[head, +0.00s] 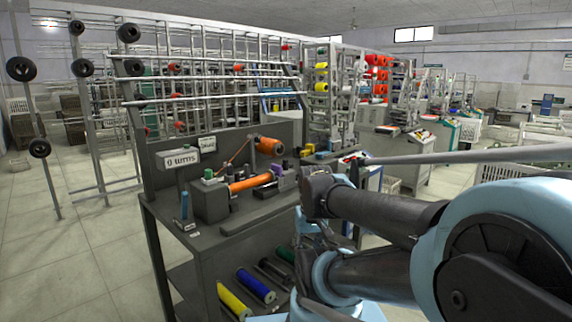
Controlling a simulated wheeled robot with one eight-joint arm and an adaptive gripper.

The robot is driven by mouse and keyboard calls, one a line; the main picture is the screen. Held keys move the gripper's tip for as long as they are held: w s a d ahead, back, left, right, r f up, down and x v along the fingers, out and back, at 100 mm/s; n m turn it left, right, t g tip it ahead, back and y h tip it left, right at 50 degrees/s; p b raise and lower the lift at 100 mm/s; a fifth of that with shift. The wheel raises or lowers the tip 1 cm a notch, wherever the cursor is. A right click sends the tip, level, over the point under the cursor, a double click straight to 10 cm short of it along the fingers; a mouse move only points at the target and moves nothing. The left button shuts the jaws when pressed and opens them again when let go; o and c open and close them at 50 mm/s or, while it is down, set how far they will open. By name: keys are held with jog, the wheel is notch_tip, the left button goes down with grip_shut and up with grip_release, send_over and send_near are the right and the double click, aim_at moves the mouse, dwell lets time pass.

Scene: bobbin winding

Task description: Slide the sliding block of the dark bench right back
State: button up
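The dark bench (213,246) stands left of centre with a winding unit on its top. A grey box-shaped head (210,201) carries the left end of an orange roller or bobbin (250,183). At the roller's right end is a small grey-purple block (285,181), which looks like the sliding block. It appears close against the roller; I cannot tell whether they touch. My arm comes in from the right, its dark links ending just right of the block. My gripper's fingers cannot be made out.
An orange spool (270,146) sits behind the roller, with a strand running from it. A sign reading "0 turns" (181,160) stands at the left. Yellow (232,301) and blue (256,286) rolls lie on the lower shelf. Metal racks (212,95) rise behind.

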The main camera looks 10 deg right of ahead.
notch_tip(320, 180, up, 2)
jog(key=r, duration=0.1)
notch_tip(320, 180, up, 27)
jog(key=n+t+y, duration=0.2)
jog(key=n+y, duration=0.1)
jog(key=n, duration=0.4)
send_over(285, 161)
jog(key=s+d, duration=0.4)
jog(key=shift+g, duration=0.3)
jog(key=x, duration=1.7)
jog(key=shift+d, duration=0.35)
jog(key=shift+c, duration=0.5)
